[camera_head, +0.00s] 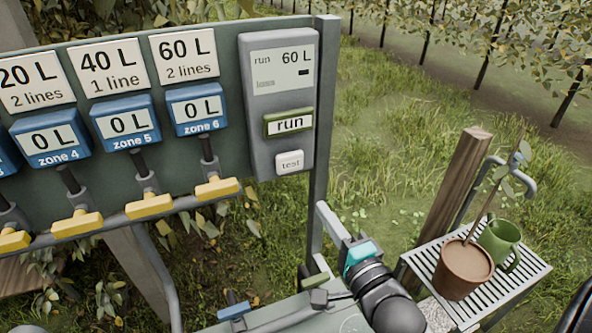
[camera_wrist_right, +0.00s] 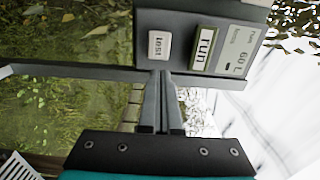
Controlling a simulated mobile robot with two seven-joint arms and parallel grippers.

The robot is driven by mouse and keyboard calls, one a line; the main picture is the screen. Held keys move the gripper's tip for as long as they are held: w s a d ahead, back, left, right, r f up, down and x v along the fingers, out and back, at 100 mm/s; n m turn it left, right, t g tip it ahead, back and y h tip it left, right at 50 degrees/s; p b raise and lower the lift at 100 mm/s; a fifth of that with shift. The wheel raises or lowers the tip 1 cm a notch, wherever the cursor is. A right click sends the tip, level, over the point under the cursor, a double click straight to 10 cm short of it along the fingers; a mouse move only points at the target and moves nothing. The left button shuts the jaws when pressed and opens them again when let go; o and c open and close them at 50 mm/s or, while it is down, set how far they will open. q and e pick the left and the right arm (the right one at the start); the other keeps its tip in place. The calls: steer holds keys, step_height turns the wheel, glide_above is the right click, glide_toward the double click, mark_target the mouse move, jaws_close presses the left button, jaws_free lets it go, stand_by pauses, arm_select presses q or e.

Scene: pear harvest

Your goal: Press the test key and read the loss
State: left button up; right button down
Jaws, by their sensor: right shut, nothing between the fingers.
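The grey control box (camera_head: 278,105) is fixed at the right end of the dark panel. Its screen (camera_head: 282,71) reads "run 60 L", with a faint "loss" line below and a small dark bar, no loss figure legible. Below are the green-framed run key (camera_head: 289,121) and the white test key (camera_head: 290,162). My right gripper (camera_head: 321,207) is shut and empty, below and right of the test key, apart from it in the picture. In the right wrist view its fingers (camera_wrist_right: 162,76) point toward the box, near the test key (camera_wrist_right: 159,45); contact cannot be told. My left gripper is not in view.
Blue meters (camera_head: 197,108) reading 0 L hang above several yellow-handled valves (camera_head: 217,188) left of the box. At right, a slatted stand (camera_head: 530,262) holds a brown pot (camera_head: 463,268) and green mug (camera_head: 499,240) beside a wooden post (camera_head: 455,185). Grass lies beyond.

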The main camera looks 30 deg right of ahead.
glide_toward(291, 161)
steer(key=w, duration=0.3)
steer(key=w+p, duration=0.1)
steer(key=w, duration=0.1)
steer(key=shift+w+d+f, duration=0.15)
steer(key=shift+f, duration=0.15)
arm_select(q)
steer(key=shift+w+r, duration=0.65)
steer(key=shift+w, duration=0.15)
arm_select(e)
steer(key=shift+w, duration=0.75)
steer(key=shift+w, duration=0.1)
steer(key=shift+w+d, duration=0.1)
steer(key=shift+w, duration=0.6)
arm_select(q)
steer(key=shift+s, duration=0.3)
arm_select(e)
steer(key=shift+w+r, duration=0.1)
steer(key=shift+r, duration=0.2)
